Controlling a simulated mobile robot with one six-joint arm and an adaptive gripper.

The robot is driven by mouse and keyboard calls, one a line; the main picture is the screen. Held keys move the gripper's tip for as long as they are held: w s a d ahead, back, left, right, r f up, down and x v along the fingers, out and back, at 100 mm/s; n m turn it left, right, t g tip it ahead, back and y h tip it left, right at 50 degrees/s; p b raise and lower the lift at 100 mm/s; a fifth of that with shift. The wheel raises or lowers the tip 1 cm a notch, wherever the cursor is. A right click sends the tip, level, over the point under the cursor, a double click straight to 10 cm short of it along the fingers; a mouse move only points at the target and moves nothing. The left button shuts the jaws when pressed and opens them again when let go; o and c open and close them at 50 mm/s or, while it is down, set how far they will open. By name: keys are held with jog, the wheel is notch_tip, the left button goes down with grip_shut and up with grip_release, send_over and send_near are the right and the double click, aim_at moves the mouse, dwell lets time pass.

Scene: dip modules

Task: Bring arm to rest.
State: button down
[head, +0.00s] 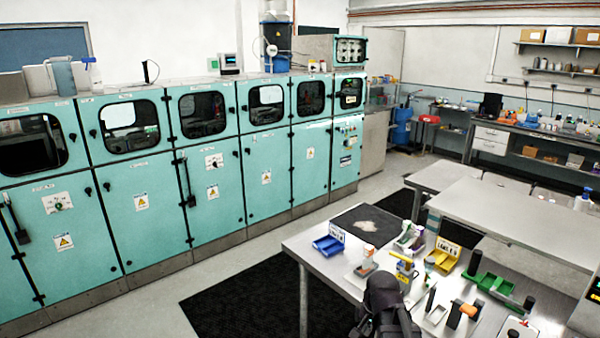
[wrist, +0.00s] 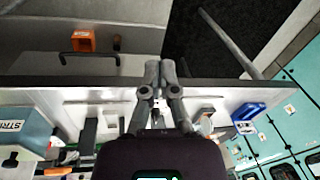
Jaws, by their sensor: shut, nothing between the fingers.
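My gripper (wrist: 160,72) is in the middle of the wrist view, its two grey fingers together with nothing held between them. It appears above the edge of the steel table (wrist: 70,97). In the head view, a dark part of my arm (head: 386,305) stands at the front edge of the same table (head: 306,246), low in the picture. The fingertips cannot be made out there, and the arm hides a small part of the table top.
The table holds a blue bin (head: 328,245), a yellow bin (head: 443,259), a green tray (head: 490,282) and several small items. An orange block (wrist: 83,40) shows in the wrist view. Teal cabinets (head: 132,215) line the left. A black floor mat (head: 245,300) is clear.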

jog(key=s+a+f+n+g+b, duration=0.1)
jog(key=s+f+n, duration=0.1)
jog(key=s+n, duration=0.4)
jog(key=shift+f+n+g+h+b, duration=0.2)
jog(key=shift+n+g+h+b, duration=0.15)
jog(key=shift+n, duration=0.25)
